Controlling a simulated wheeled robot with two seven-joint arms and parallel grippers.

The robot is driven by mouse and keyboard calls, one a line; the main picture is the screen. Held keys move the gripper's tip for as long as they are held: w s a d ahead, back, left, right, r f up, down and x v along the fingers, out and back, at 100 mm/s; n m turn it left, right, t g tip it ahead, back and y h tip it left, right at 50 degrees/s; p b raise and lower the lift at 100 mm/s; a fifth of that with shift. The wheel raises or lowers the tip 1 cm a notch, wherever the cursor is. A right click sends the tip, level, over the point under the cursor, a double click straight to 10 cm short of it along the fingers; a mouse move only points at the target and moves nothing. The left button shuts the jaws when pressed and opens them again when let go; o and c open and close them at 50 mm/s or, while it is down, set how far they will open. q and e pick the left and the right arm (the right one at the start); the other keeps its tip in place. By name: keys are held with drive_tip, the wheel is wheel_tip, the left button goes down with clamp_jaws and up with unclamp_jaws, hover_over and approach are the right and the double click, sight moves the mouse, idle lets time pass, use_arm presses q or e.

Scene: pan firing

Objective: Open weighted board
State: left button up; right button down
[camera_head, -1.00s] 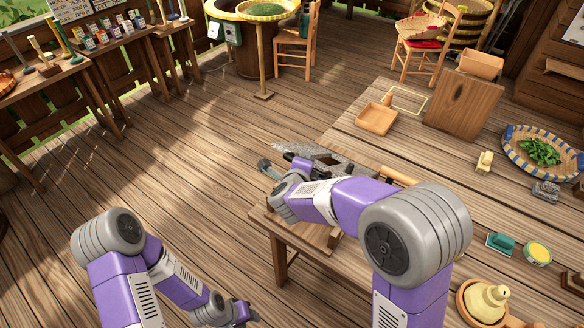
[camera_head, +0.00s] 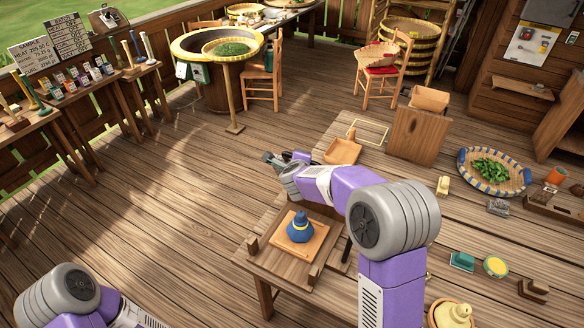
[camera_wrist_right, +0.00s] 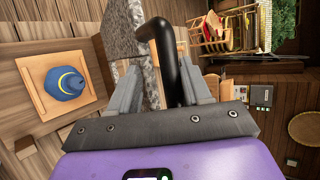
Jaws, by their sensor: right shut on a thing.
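My right gripper (camera_head: 275,160) is beyond the low wooden press table (camera_head: 280,265) in the head view. In the right wrist view, its fingers (camera_wrist_right: 165,85) are shut on a bent black handle (camera_wrist_right: 163,40). A speckled grey stone slab (camera_wrist_right: 125,35), apparently the weighted board, is beside the handle. My arm hides most of the slab in the head view. A blue cloth bundle (camera_head: 299,230) sits uncovered on a square wooden tray (camera_head: 281,241) on the table. The bundle also shows in the right wrist view (camera_wrist_right: 65,88). My left gripper is out of view.
A wooden scoop tray (camera_head: 343,151) and a wooden box (camera_head: 415,137) stand behind the arm. A basket of green leaves (camera_head: 490,170) is at right. A round stove (camera_head: 215,45) and chairs are farther back. Floor left of the table is clear.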

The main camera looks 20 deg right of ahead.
drive_tip(key=shift+w+d, duration=0.15)
drive_tip(key=shift+d, duration=0.4)
drive_tip(key=c, duration=1.2)
unclamp_jaws()
drive_tip(key=shift+f, duration=0.1)
drive_tip(key=shift+a, duration=0.1)
drive_tip(key=shift+s+a+r, duration=0.1)
drive_tip(key=shift+s+r, duration=0.1)
drive_tip(key=v, duration=0.7)
drive_tip(key=shift+r, duration=0.15)
drive_tip(key=shift+w+a, duration=0.1)
